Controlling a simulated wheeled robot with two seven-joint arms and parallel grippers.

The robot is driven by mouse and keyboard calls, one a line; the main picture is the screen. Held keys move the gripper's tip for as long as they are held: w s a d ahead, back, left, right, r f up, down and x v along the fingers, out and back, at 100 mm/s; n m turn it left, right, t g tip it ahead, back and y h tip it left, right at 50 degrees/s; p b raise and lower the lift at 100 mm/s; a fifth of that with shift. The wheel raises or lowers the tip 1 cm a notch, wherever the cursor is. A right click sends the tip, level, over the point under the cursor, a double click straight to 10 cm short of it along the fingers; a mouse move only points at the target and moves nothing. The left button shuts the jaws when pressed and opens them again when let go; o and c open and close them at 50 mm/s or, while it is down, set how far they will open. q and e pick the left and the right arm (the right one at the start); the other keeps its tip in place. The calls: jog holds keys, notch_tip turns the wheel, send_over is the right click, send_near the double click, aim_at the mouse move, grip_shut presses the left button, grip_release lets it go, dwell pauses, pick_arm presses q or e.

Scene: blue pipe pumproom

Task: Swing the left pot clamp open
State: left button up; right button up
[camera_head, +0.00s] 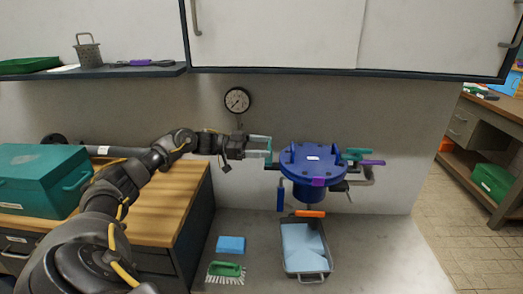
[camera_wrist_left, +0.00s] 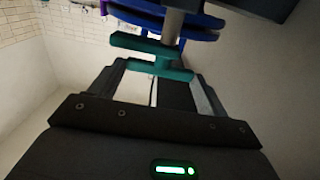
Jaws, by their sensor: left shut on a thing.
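The blue pot (camera_head: 312,162) with its round flanged lid is fixed near the wall at the centre of the head view. The left pot clamp (camera_head: 259,154) is teal and sits at the pot's left side. In the left wrist view the clamp (camera_wrist_left: 150,55) shows as a teal H-shaped piece below a grey rod. My left gripper (camera_head: 255,147) reaches in from the left and is shut on the clamp; its fingers (camera_wrist_left: 158,85) stand either side of the clamp's lower part. The right teal clamp (camera_head: 354,154) is on the pot's far side. My right gripper is not in view.
A pressure gauge (camera_head: 237,100) hangs on the wall above my gripper. Below the pot are a grey tray (camera_head: 306,272), a blue sponge (camera_head: 231,244) and a green brush (camera_head: 226,269). A teal toolbox (camera_head: 40,180) stands on the wooden bench at left. Cabinets (camera_head: 270,35) hang above.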

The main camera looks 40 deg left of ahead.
pick_arm(q)
jog(key=shift+r, duration=0.1)
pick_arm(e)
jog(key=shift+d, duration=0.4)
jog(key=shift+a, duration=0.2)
pick_arm(q)
jog(key=o, duration=0.9)
jog(key=shift+o, duration=0.4)
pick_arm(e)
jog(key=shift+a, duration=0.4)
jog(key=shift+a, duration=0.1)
pick_arm(q)
jog(key=shift+a, duration=0.1)
